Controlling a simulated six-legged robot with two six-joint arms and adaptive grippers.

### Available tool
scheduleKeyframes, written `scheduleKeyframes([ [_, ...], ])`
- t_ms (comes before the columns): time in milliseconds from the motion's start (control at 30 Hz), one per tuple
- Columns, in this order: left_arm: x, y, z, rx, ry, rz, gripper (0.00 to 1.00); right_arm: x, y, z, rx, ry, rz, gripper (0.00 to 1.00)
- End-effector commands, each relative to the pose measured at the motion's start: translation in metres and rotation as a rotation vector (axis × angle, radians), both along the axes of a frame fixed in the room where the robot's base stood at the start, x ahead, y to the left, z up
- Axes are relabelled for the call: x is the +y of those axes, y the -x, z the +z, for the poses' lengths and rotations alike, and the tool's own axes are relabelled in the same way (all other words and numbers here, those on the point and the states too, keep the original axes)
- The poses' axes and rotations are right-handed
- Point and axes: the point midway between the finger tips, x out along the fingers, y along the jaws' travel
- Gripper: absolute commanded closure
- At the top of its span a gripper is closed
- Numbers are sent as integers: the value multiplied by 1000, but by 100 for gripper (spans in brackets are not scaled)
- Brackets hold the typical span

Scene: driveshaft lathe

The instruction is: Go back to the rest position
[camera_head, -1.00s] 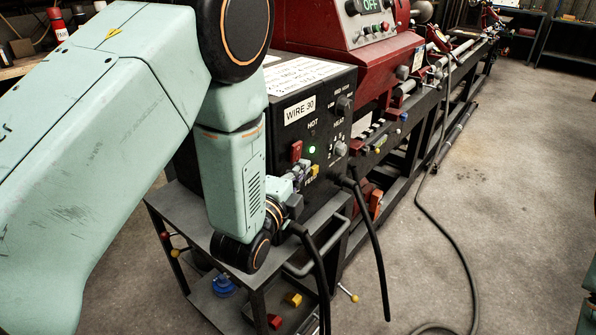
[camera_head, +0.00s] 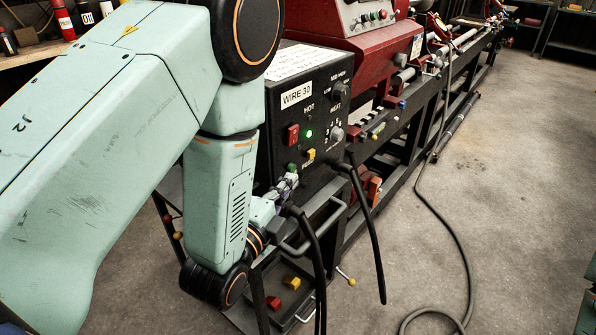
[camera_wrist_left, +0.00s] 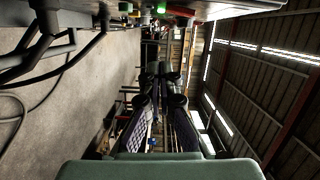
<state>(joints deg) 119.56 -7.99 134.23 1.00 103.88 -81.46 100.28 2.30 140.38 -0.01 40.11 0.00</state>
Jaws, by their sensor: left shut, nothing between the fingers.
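My left gripper (camera_head: 289,182) is shut and empty, close to the lower front of a black welder box (camera_head: 274,112). It also shows in the left wrist view (camera_wrist_left: 160,78), with its dark fingers together. On the welder front are a "WIRE 30" label (camera_head: 296,95), a lit green light (camera_head: 308,133), a red switch (camera_head: 292,134) and a yellow knob (camera_head: 311,154). The gripper is below and left of the yellow knob; whether it touches the panel is unclear. My right gripper is not in view.
Black cables (camera_head: 368,235) hang from the welder. The cart's grey handle (camera_head: 318,228) juts out below the gripper. A red lathe (camera_head: 369,60) stands behind. A hose (camera_head: 462,255) lies on the floor at right, where there is open room.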

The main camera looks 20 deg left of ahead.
Motion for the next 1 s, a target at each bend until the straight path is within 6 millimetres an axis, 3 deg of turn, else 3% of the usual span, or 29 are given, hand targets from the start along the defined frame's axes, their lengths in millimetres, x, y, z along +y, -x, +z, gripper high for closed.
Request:
scheduleKeyframes([
  [200, 1, 12, 0, 1, 0, 0, 100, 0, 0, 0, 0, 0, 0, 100],
  [733, -1, 13, -2, 16, 47, 1, 100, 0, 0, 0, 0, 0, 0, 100],
  [867, 1, 16, -27, 148, 220, 27, 100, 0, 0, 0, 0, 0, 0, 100],
  [1000, 8, 31, -75, 391, 484, 130, 100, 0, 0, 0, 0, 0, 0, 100],
])
